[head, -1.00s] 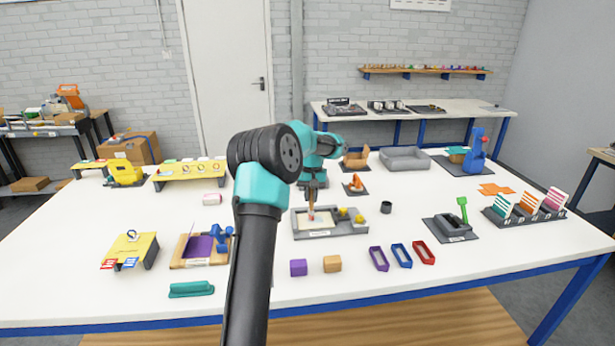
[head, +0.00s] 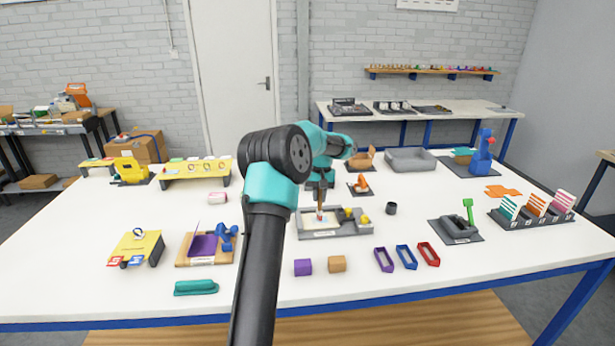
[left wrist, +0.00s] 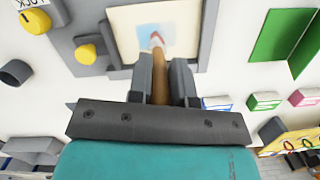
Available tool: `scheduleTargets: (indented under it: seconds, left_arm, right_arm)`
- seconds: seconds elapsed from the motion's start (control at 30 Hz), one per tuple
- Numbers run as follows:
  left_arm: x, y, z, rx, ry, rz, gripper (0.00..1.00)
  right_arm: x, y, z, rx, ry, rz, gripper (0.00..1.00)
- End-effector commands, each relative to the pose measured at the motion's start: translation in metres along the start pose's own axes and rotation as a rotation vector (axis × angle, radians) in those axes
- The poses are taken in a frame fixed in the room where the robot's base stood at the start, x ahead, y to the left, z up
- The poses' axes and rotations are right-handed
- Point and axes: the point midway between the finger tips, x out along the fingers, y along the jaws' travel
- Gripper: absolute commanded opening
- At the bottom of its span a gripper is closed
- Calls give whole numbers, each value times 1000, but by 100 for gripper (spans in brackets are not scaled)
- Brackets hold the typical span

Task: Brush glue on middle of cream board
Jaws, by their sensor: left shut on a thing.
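My left gripper (left wrist: 160,80) is shut on a brush (left wrist: 158,62) with a brown handle, and the brush points down at the cream board. The brush tip looks reddish and white. The cream board (left wrist: 185,50) sits in a grey tray (head: 335,235), and a light blue patch lies on the board around the brush tip. In the head view the left gripper (head: 321,196) is over the board (head: 310,221), with the brush upright below it. I cannot tell whether the tip touches the board. My right gripper is not in view.
Yellow knobs (left wrist: 85,54) stand on the grey fixture beside the board. A dark cup (head: 391,208) stands to its right. Purple (head: 303,267) and tan (head: 337,264) blocks lie in front. The white table is clear between the other stations.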

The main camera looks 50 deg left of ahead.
Motion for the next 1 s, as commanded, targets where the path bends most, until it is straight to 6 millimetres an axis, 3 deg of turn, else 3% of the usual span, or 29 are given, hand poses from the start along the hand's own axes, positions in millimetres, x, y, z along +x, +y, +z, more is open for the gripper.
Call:
scheduleTargets:
  seconds: [0.33,0.47,1.0]
  left_arm:
    - [1,-16,6,17,0,-3,0]
    - [-20,-17,9,16,6,-1,0]
    - [-65,-28,18,3,2,0,0]
  right_arm:
    - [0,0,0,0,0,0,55]
    - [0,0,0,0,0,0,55]
    - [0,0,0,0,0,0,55]
